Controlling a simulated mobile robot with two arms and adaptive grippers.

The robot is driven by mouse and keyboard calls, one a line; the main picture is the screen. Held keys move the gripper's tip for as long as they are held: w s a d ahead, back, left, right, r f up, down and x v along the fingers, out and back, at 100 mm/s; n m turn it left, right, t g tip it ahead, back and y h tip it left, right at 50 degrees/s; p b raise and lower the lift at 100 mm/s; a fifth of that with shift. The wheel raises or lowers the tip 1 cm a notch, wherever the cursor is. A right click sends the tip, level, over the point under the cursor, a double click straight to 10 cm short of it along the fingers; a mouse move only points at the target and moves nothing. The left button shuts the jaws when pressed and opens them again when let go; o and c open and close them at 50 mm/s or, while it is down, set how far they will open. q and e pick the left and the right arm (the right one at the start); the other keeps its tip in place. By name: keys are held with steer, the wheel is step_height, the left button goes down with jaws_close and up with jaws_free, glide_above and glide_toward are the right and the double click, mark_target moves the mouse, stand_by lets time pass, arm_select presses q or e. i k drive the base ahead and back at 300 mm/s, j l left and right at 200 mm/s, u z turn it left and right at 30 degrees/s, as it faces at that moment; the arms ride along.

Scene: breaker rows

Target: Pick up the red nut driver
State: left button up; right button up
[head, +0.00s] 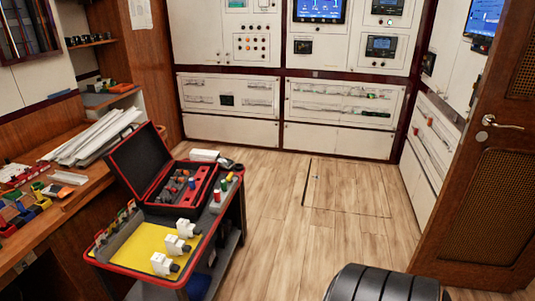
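An open black case with a red rim (112,171) stands on a small cart to the left of centre. Several small red, blue and grey pieces sit in it. Upright items with coloured tops stand along the cart's right edge, among them a red-topped one (217,195). It may be the red nut driver, but it is too small to tell. Neither of my grippers is in view.
A yellow mat (150,243) on the cart's red-rimmed tray carries white blocks (184,228). A cluttered wooden bench (40,222) runs along the left. Wall panels (235,92) stand behind, and a wooden door (480,190) is at right. The middle floor is clear.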

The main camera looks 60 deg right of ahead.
mark_target(216, 193)
steer(key=z, duration=1.45)
